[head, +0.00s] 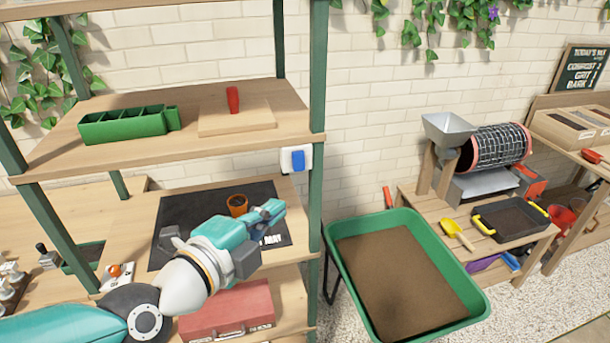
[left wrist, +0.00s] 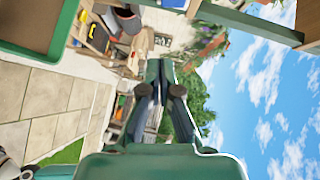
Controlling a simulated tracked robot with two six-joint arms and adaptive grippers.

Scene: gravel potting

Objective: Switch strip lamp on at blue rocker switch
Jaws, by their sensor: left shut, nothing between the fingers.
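The blue rocker switch (head: 298,161) sits in a white housing at the right front corner of the shelf, beside the green post. My left gripper (head: 274,210) is shut and empty. In the head view it appears below and slightly left of the switch, in front of the dark mat. Its closed fingers also show in the left wrist view (left wrist: 165,72), where I cannot make out the switch. No strip lamp can be made out. My right gripper is not in view.
The green shelf post (head: 316,200) stands right of my gripper. A terracotta pot (head: 237,205) is on the dark mat (head: 178,222) behind my arm. A red toolbox (head: 226,311) lies below. A green soil-filled tub (head: 475,302) stands to the right.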

